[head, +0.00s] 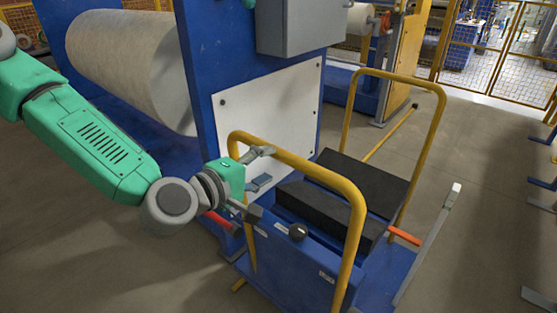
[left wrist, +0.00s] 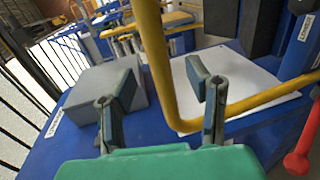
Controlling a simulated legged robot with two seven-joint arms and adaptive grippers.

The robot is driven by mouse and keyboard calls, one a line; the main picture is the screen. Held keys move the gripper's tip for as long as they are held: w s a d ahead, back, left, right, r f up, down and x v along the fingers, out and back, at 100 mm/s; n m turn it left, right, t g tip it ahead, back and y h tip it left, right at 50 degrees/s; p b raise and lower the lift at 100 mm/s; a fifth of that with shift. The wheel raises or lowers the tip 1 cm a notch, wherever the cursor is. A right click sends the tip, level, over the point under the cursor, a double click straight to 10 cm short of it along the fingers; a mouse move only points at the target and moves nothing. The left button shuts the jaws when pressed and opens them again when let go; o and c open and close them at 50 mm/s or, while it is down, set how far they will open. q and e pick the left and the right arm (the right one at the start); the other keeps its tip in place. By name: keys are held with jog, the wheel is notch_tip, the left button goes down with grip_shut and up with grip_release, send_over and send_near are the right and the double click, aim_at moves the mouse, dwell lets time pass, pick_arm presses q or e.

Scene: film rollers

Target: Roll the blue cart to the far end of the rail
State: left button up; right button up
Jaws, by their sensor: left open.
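The blue cart (head: 295,265) stands low at centre right in the head view, with a yellow hoop handle (head: 310,173) at its near end and another (head: 392,78) at its far end. My left gripper (head: 257,183) is open at the near handle. In the left wrist view, its two fingers (left wrist: 163,92) stand apart with the yellow bar (left wrist: 158,62) showing between them and passing behind the right finger. I cannot tell whether the fingers touch it. A pale straight bar (head: 428,242) lies along the cart's right side; I cannot tell if it is the rail. My right gripper is out of view.
Black blocks (head: 358,183) lie on the cart. A blue machine frame with a white panel (head: 268,117) and a large pale roll (head: 128,62) stands left of it. Yellow mesh fencing (head: 510,70) stands at the far right. Bare floor (head: 475,150) lies right of the cart.

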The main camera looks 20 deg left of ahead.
pick_arm(q)
jog(key=shift+s+a+r, duration=0.15)
jog(key=shift+s+a, duration=0.7)
jog(key=shift+s, duration=0.3)
